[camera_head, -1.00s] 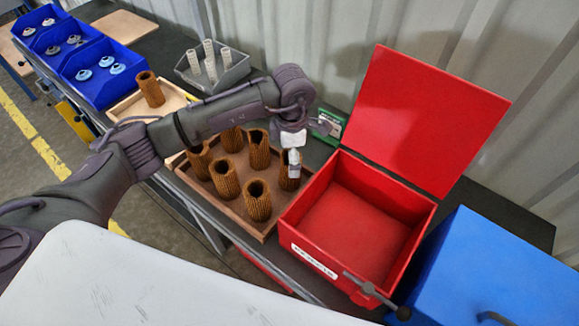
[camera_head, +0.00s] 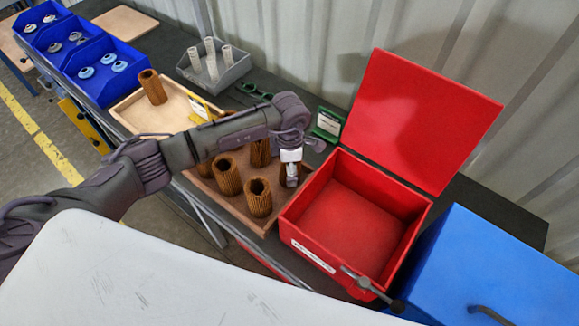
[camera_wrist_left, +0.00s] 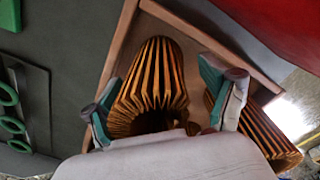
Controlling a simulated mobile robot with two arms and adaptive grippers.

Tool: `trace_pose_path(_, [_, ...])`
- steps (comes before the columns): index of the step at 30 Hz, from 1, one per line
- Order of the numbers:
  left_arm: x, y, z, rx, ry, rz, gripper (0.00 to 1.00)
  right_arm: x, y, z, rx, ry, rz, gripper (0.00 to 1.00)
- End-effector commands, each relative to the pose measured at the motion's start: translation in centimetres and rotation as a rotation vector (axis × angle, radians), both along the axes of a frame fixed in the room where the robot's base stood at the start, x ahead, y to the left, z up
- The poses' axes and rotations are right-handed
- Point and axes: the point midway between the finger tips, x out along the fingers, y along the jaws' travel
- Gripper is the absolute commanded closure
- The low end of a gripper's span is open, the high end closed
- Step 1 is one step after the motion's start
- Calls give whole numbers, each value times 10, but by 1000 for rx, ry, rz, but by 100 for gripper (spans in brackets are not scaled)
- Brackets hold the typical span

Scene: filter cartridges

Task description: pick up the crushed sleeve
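Several brown pleated sleeves stand in a wooden tray (camera_head: 237,209). My left gripper (camera_head: 291,170) is over the sleeve at the tray's right end (camera_head: 289,178), beside the red box, and partly hides it. In the left wrist view, a pleated sleeve (camera_wrist_left: 155,82) lies between the two spread fingers of my left gripper (camera_wrist_left: 166,103), with a clear gap on its right side. A second sleeve (camera_wrist_left: 262,133) is just outside the right finger. I cannot tell for sure which sleeve is crushed. My right gripper is not in view.
An open red box (camera_head: 356,222) stands right of the tray, its lid (camera_head: 420,120) raised; a blue box (camera_head: 490,270) is further right. A light wooden tray (camera_head: 128,117) with one sleeve (camera_head: 152,86), a grey bin (camera_head: 235,72) with white tubes and blue bins (camera_head: 100,85) are left.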

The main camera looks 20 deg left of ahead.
Motion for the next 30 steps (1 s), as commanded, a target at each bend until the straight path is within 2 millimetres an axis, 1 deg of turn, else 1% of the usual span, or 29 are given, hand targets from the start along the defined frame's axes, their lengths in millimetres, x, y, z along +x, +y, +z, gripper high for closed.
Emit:
trace_pose_path(1, [-1,0,-1,0,1,1,39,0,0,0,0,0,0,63])
trace_pose_path(4, [-1,0,-1,1,2,1,55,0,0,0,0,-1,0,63])
trace_pose_path(14, [-1,1,-2,1,4,1,57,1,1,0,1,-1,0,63])
trace_pose_path(17, [-1,1,2,1,2,1,57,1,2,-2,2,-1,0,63])
trace_pose_path(18, [0,1,7,1,0,1,63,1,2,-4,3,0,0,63])
trace_pose_path(19, [0,1,11,1,0,1,63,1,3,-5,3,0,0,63])
trace_pose_path(21, [0,1,23,1,-3,-1,77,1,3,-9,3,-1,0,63])
trace_pose_path(22, [1,1,30,1,-4,-1,78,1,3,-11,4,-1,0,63])
trace_pose_path(24, [1,1,45,1,-5,0,94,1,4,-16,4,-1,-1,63])
trace_pose_path(30, [1,0,82,0,-3,0,95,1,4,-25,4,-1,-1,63])
